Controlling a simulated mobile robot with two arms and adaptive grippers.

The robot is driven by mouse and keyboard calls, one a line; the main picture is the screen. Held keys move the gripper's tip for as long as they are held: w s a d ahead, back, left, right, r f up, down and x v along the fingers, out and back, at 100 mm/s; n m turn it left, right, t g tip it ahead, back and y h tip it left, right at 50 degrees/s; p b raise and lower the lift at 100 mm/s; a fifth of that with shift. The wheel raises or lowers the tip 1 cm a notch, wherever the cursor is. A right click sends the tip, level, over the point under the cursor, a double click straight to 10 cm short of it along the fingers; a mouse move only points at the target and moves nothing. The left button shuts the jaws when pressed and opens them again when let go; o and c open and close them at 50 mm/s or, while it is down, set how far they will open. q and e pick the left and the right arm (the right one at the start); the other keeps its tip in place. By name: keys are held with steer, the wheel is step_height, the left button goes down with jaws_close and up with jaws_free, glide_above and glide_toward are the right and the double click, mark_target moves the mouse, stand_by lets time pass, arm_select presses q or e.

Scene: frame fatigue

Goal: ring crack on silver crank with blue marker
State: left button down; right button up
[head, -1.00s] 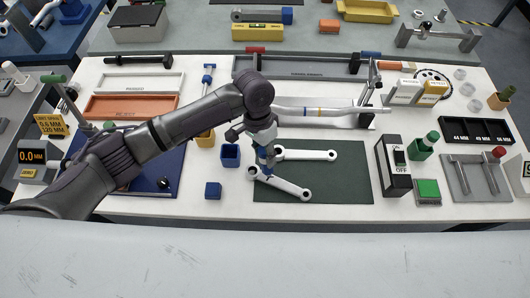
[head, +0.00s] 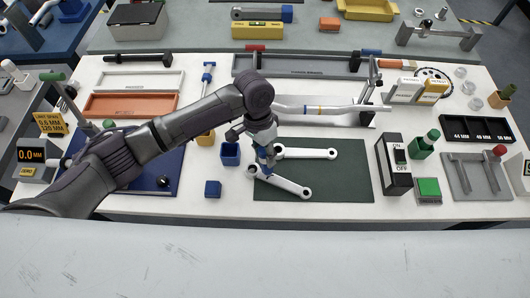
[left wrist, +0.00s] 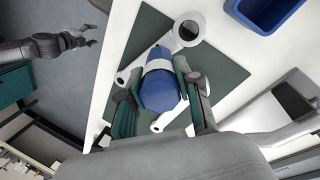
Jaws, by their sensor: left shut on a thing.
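Two silver cranks lie on the dark green mat (head: 345,185): an upper one (head: 312,153) and a lower one (head: 285,184), slanting down to the right. My left gripper (head: 266,160) is shut on the blue marker (left wrist: 160,92), over the left end of the lower crank. The marker has a white band and hides part of the crank in the left wrist view. I cannot tell whether its tip touches metal, and no crack or drawn ring is visible. My right gripper (left wrist: 92,35) shows small at the left of the left wrist view, fingers apart, away from the cranks.
A blue cup (head: 230,154) and a blue block (head: 212,189) stand left of the mat. An ON/OFF switch box (head: 397,170) stands at its right edge. A silver frame tube (head: 335,109) runs behind it. The mat's lower right is clear.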

stand_by(0.8)
arm_select(q)
steer(key=shift+s+f+p, duration=0.1)
steer(key=shift+p, duration=0.3)
stand_by(0.7)
steer(key=p+v, duration=0.2)
steer(key=s+p+v, duration=0.1)
steer(key=p+v, duration=0.1)
steer(key=p, duration=0.1)
steer(key=d+p+v, duration=0.1)
steer(key=p+v, duration=0.2)
steer(key=shift+s+r, duration=0.2)
steer(key=shift+r, duration=0.05)
steer(key=shift+a+f, duration=0.15)
steer(key=shift+a, duration=0.05)
stand_by(0.5)
steer(key=s+a+r+n+b, duration=0.1)
steer(key=s+a+n+b, duration=0.1)
steer(key=a, duration=0.4)
steer(key=s+a+r+n+t+h+b, duration=0.1)
steer(key=s+a+r+n+b, duration=0.1)
steer(key=a+n+b, duration=0.2)
steer(key=s+a+r+n+b, duration=0.2)
steer(key=a+n+b, duration=0.1)
steer(key=a+b, duration=0.4)
steer(key=shift+a+r+t, duration=0.25)
steer(key=shift+a+t, duration=0.05)
